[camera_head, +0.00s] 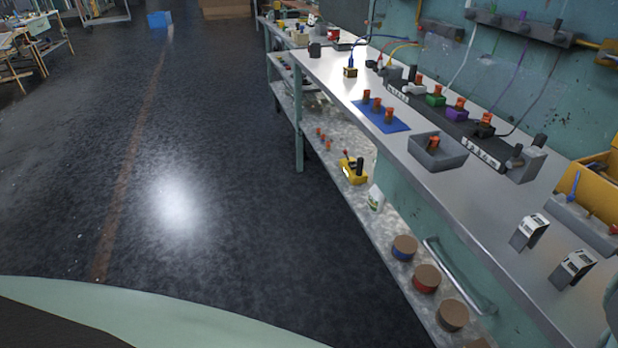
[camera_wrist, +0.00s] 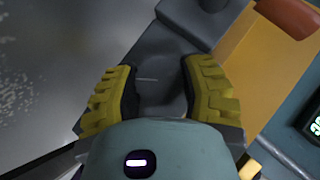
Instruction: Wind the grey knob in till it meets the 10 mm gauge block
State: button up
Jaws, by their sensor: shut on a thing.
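My gripper (camera_wrist: 160,72) shows in the wrist view, its yellow-and-black fingers on both sides of a dark grey rounded part, which looks like the grey knob (camera_wrist: 162,97). The fingers are shut on it. A short pale line marks its face. A grey block (camera_wrist: 190,28) lies just beyond the fingertips, beside an orange-yellow body (camera_wrist: 248,62). I cannot make out the 10 mm gauge block or any gap to it. In the head view my gripper and the held knob do not show.
A brown-orange cylinder (camera_wrist: 290,14) and a dark display with green digits (camera_wrist: 313,124) are close by on the right. On the bench (camera_head: 470,208) stand two grey-and-white blocks (camera_head: 528,231), a grey tray (camera_head: 438,158) and a yellow bin (camera_head: 597,172).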

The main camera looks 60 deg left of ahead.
jog(key=shift+f+m+t+y+b, duration=0.3)
jog(key=shift+m+y+b, duration=0.2)
jog(key=shift+b, duration=0.55)
jog(key=shift+r, duration=0.15)
jog(key=o, duration=0.9)
jog(key=shift+r, duration=0.1)
jog(key=v, duration=1.2)
jog(key=shift+s+d, duration=0.1)
jog(key=shift+d, duration=0.05)
